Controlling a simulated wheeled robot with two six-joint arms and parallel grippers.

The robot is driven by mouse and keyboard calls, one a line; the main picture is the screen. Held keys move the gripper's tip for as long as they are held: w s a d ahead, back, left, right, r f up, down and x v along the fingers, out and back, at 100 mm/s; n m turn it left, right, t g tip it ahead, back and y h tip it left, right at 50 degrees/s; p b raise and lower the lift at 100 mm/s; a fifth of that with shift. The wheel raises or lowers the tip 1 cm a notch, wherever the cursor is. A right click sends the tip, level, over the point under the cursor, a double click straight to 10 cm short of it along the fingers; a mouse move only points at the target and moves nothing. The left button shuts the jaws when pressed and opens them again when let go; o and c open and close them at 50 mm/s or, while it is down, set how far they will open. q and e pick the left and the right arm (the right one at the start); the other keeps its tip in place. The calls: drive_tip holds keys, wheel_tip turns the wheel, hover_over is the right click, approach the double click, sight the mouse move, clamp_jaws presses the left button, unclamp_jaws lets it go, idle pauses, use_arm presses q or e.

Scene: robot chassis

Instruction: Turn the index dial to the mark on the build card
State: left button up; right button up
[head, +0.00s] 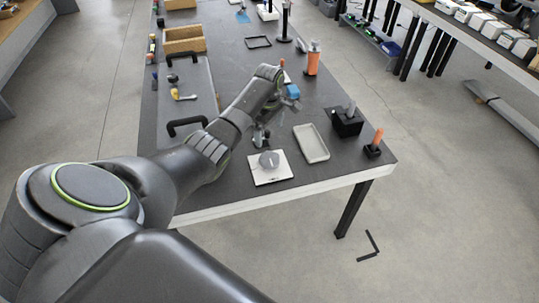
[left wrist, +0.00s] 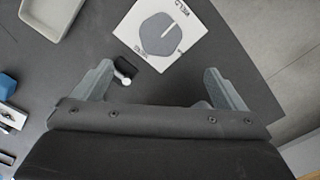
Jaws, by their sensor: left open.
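The index dial (head: 268,160) is a grey knob on a square white plate (head: 270,177) near the front edge of the table. In the left wrist view the dial (left wrist: 160,36) is a grey polygon with a pale line on its face, and the plate (left wrist: 196,48) carries dark lettering too small to read. My left gripper (head: 261,137) is just behind the dial in the head view. In the left wrist view its fingers (left wrist: 158,68) are spread apart, and the dial lies beyond their tips, not between them. I cannot make out the build card.
A pale tray (head: 311,143) lies right of the dial plate. A black block (head: 347,122) and an orange-handled piece (head: 374,145) stand near the right edge. A small black-and-white item (left wrist: 124,71) shows near the left finger. An orange bottle (head: 313,62) stands farther back.

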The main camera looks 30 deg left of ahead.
sight(269, 158)
use_arm(q)
wheel_tip(269, 158, down, 11)
drive_tip(key=shift+d+f+b, duration=0.1)
drive_tip(key=shift+f+b, duration=0.1)
drive_tip(key=shift+b, duration=0.6)
drive_tip(key=shift+f+b, duration=0.35)
drive_tip(key=shift+f, duration=0.45)
drive_tip(key=shift+c, duration=0.2)
drive_tip(key=c, duration=0.9)
